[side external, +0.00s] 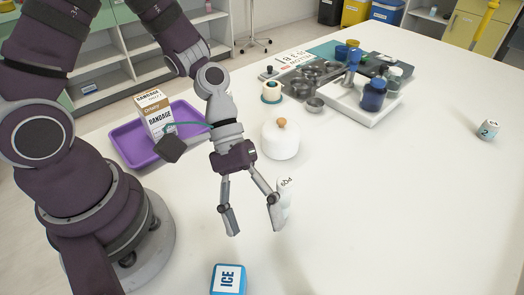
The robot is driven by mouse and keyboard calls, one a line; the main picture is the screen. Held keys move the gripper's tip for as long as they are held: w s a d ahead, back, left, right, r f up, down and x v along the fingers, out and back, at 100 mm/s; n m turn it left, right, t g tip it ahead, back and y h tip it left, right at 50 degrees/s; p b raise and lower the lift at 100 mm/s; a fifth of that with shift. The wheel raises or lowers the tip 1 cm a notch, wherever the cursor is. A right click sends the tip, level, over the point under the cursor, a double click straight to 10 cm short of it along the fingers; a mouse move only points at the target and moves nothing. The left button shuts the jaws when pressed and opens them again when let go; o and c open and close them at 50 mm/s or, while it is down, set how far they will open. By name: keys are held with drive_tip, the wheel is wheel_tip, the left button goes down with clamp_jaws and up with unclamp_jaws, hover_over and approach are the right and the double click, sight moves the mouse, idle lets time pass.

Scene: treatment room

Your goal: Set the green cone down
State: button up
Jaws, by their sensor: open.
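My gripper (253,217) hangs above the white table with its fingers spread wide apart. Nothing shows between the fingertips. I cannot make out a green cone anywhere in the side external view. A white object marked PQ9 (286,187) stands just behind the right finger, which hides part of it. I cannot tell whether the finger touches it.
A white lidded pot (281,141) stands behind my gripper. A purple tray (126,146) with a bandage box (155,113) is left. Jars and bowls crowd the back. The table's right side is mostly clear.

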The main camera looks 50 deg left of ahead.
drive_tip(key=w+a+r+m+t+y, duration=0.1)
drive_tip(key=a+r+m+t+y, duration=0.4)
drive_tip(key=a+r+t+y, duration=0.3)
drive_tip(key=a+r, duration=0.4)
drive_tip(key=a, duration=0.2)
drive_tip(key=shift+w+a+r+m+y, duration=0.25)
drive_tip(key=shift+r+m+y, duration=0.05)
drive_tip(key=shift+m, duration=0.1)
drive_tip(key=shift+o, duration=0.6)
drive_tip(key=shift+s+a+r+t, duration=0.25)
drive_tip(key=shift+r+t, duration=0.05)
